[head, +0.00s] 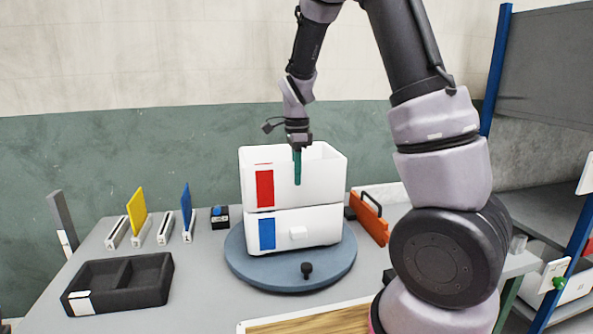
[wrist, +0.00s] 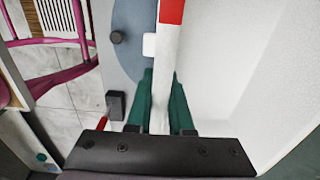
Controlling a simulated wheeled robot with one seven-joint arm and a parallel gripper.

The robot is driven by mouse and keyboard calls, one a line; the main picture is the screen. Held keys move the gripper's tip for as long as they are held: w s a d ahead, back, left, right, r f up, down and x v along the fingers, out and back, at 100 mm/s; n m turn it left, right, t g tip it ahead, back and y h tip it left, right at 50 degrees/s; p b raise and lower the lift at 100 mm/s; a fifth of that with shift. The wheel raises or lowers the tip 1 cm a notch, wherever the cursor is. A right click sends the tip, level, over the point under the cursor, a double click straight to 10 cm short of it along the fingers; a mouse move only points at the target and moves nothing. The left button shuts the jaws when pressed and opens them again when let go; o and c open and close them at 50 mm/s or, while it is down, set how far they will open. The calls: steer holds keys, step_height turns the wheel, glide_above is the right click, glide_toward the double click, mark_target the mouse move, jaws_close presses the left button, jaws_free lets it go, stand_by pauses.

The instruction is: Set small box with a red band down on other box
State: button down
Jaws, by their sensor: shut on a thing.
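The small white open box with a red band (head: 293,185) is directly above the other white box with a blue band (head: 320,222). A thin dark line runs between them; I cannot tell whether they touch or a slight gap is left. My gripper (head: 297,165) comes down from above and is shut on the front wall of the red-band box, to the right of the band. In the wrist view, the green fingers of my gripper (wrist: 160,100) straddle that white wall, with the red band (wrist: 171,10) beyond them. The lower box's inside is hidden.
The lower box stands on a round blue-grey turntable (head: 290,280) with a black knob (head: 307,270). A black divided tray (head: 118,283) lies at the left. Yellow (head: 136,211) and blue (head: 186,206) panels stand behind it.

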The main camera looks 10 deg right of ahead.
steer(key=c, duration=0.7)
jaws_free()
steer(key=shift+c, duration=0.2)
step_height(320, 180, up, 11)
steer(key=shift+f, duration=0.15)
